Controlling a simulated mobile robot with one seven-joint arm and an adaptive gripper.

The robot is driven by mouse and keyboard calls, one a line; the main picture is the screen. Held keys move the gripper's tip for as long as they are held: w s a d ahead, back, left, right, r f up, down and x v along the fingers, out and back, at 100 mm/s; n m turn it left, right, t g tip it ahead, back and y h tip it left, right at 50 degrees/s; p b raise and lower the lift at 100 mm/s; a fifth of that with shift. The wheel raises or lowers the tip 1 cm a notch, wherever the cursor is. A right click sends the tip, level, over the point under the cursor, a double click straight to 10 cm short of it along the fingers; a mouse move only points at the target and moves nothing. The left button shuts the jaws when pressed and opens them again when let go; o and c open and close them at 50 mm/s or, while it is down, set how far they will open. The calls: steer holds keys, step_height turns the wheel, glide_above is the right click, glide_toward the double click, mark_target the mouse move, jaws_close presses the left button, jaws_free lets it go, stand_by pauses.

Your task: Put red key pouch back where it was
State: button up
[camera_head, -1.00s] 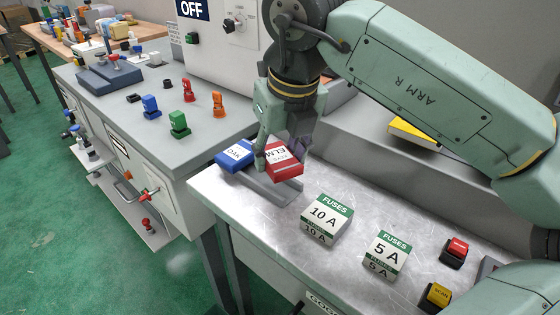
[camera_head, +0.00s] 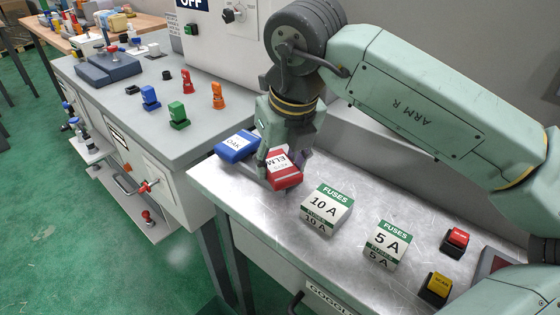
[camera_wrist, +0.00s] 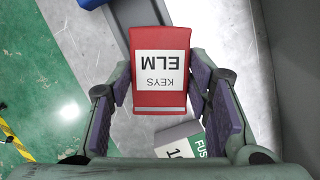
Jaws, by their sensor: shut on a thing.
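The red key pouch (camera_head: 284,172) has a white label reading ELM KEYS. My gripper (camera_head: 284,150) is shut on it and holds it at the left end of the metal bench, beside the grey holder rail. In the wrist view the red pouch (camera_wrist: 160,65) sits between the two purple finger pads (camera_wrist: 165,90), its label upside down. The blue pouch (camera_head: 237,146), labelled OAK, rests on the left end of the rail, just left of my gripper. I cannot tell whether the red pouch touches the rail.
A 10 A fuse box (camera_head: 327,208) and a 5 A fuse box (camera_head: 387,244) stand to the right on the bench. Red (camera_head: 457,239) and yellow (camera_head: 437,287) buttons are farther right. Colored lockout pieces (camera_head: 179,115) stand on the grey cabinet. Bare bench (camera_head: 370,190) lies behind the boxes.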

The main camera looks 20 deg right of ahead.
mark_target(288, 178)
steer(key=shift+s+f, duration=0.1)
steer(key=shift+f, duration=0.1)
steer(key=o, duration=1.2)
steer(key=shift+f, duration=0.1)
steer(key=shift+o, duration=0.2)
steer(key=shift+r+p, duration=0.5)
steer(key=shift+p, duration=0.05)
steer(key=v, duration=1.2)
steer(key=shift+r, duration=0.25)
